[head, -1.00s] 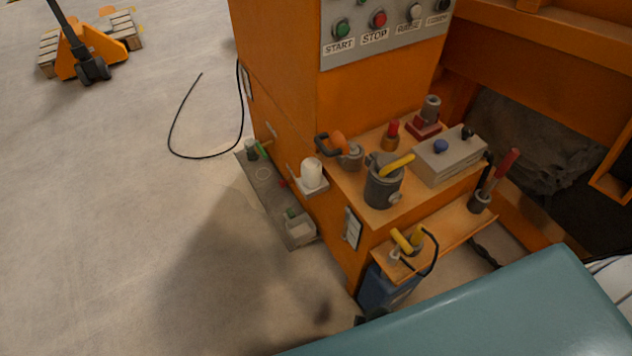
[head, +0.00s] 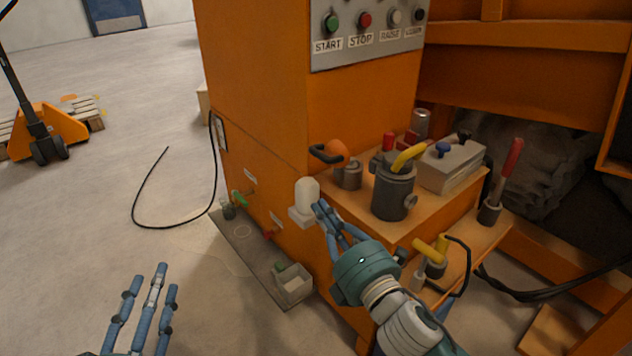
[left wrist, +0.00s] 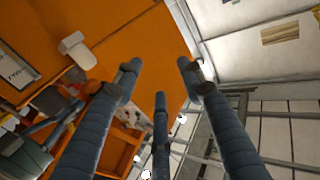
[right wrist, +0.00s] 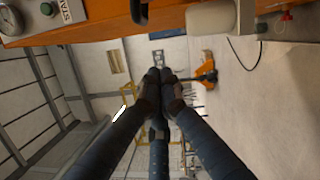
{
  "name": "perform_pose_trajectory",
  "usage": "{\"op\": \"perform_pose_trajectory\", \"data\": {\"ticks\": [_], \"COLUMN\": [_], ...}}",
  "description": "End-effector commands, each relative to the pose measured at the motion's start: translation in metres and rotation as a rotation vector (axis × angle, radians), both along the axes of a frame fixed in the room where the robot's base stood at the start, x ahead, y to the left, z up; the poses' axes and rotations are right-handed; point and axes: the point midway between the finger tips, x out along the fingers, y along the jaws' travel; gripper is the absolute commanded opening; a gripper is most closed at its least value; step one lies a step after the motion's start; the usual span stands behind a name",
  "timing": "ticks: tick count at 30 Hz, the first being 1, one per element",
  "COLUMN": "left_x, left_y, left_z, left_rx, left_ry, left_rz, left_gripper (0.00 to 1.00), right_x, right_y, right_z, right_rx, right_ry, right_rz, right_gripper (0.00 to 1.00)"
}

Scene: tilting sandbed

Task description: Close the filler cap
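A white cylinder (head: 307,192) on a side bracket stands right by my right fingertips. A grey pot with a yellow handle (head: 393,190), a grey control box (head: 447,168) and a red lever (head: 510,160) crowd the ledge.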

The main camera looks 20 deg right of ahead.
Motion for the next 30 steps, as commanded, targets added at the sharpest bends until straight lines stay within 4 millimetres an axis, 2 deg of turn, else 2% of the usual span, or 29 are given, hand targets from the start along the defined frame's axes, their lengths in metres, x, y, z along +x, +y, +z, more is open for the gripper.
{"op": "perform_pose_trajectory", "data": {"ticks": [5,8,11,18,24,30], "left_x": [0.000,0.000,-0.001,-0.012,-0.023,-0.028], "left_y": [-0.001,-0.002,-0.004,-0.007,-0.007,-0.007], "left_z": [0.009,0.019,0.031,0.076,0.101,0.111], "left_rx": [-0.010,-0.021,-0.036,-0.090,-0.122,-0.135], "left_ry": [-0.039,-0.080,-0.138,-0.337,-0.452,-0.498], "left_rz": [-0.002,-0.005,-0.009,-0.020,-0.027,-0.029], "left_gripper": [0.40,0.40,0.40,0.40,0.40,0.40], "right_x": [0.017,0.034,0.053,0.101,0.108,0.111], "right_y": [0.003,0.005,0.008,0.014,-0.013,-0.022], "right_z": [0.004,0.004,0.006,0.008,0.017,0.021], "right_rx": [-0.009,-0.008,-0.008,-0.004,-0.008,-0.005], "right_ry": [-0.010,-0.009,-0.009,-0.006,-0.003,-0.001], "right_rz": [0.002,0.001,0.002,0.000,0.000,0.001], "right_gripper": [0.00,0.00,0.00,0.00,0.00,0.00]}}
